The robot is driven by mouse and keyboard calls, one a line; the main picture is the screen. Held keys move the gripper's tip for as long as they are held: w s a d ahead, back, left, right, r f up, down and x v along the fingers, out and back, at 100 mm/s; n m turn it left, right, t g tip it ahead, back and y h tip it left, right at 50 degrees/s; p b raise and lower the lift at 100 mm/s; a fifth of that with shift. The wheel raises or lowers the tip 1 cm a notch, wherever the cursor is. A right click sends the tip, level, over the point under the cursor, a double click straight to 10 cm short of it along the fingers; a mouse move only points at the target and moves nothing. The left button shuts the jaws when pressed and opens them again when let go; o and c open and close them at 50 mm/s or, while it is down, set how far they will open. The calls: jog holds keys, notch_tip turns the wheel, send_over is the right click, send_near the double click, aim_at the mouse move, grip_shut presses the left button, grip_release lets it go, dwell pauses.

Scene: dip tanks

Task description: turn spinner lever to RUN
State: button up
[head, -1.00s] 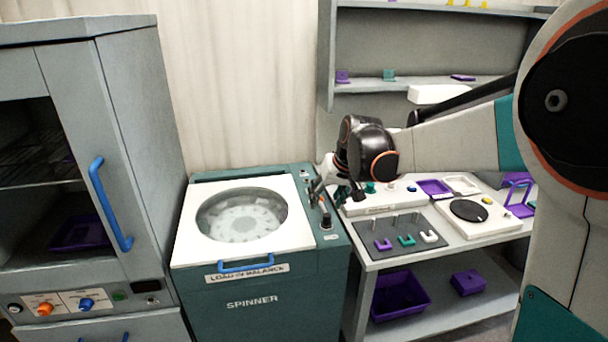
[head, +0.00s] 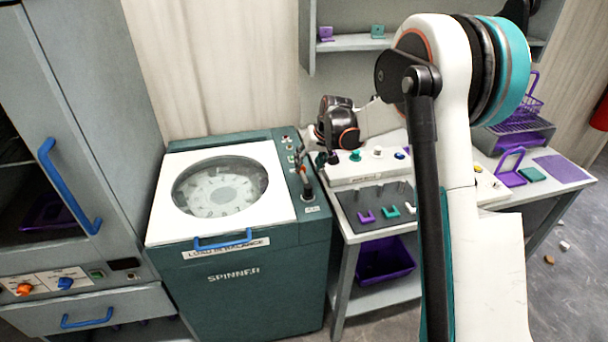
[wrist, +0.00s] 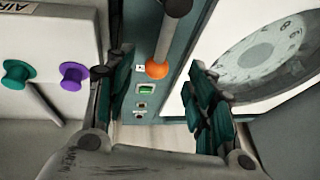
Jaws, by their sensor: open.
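The spinner (head: 240,290) is a teal cabinet with a white top and a round clear window. Its lever (head: 306,188) stands on the control strip at the top right, with a dark hub and a grey shaft. In the wrist view the lever's orange ball (wrist: 157,70) lies between the two fingers in the picture, with its shaft running up to the hub at the top edge. My gripper (wrist: 163,95) is open, fingers apart on either side, with no contact visible. In the head view its fingers are small and dark beside the strip. I cannot read a RUN mark.
A green-lit switch (wrist: 146,88) and small sockets sit on the strip near the lever. A bench (head: 350,228) with teal and purple knobs stands right of the spinner. A grey oven cabinet (head: 100,130) with blue handles stands left. Shelves (head: 352,43) hang behind.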

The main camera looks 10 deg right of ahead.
aim_at(303, 173)
jog(key=b+x, duration=0.1)
jog(key=x, duration=0.5)
jog(key=shift+f, duration=0.2)
grip_shut()
